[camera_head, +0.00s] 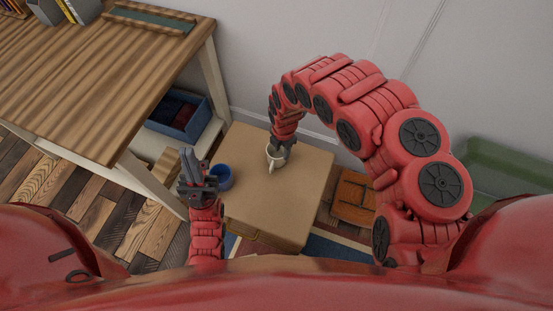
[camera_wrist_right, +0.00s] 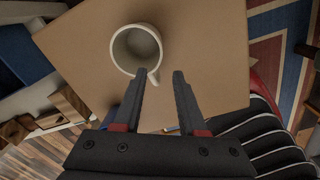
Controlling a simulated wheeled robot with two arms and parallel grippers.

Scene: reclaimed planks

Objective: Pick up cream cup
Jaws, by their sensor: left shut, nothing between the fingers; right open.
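The cream cup (camera_head: 270,163) stands upright on the small tan table in the head view. In the right wrist view the cup (camera_wrist_right: 136,50) is seen from above; it looks empty, and its handle points toward my gripper. My right gripper (camera_head: 279,148) is at the cup and hides part of it in the head view. In the wrist view my right gripper (camera_wrist_right: 159,72) is open, with the handle between the fingertips, nearer the left finger; contact is unclear. My left gripper (camera_head: 189,163) is shut and empty, left of the table.
A blue cup (camera_head: 220,177) stands at the tan table's (camera_head: 290,190) left edge, beside my left gripper. A wooden workbench (camera_head: 90,75) with a blue bin (camera_head: 180,119) below is at the left. A wooden crate (camera_head: 354,197) and a green box (camera_head: 505,170) are to the right.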

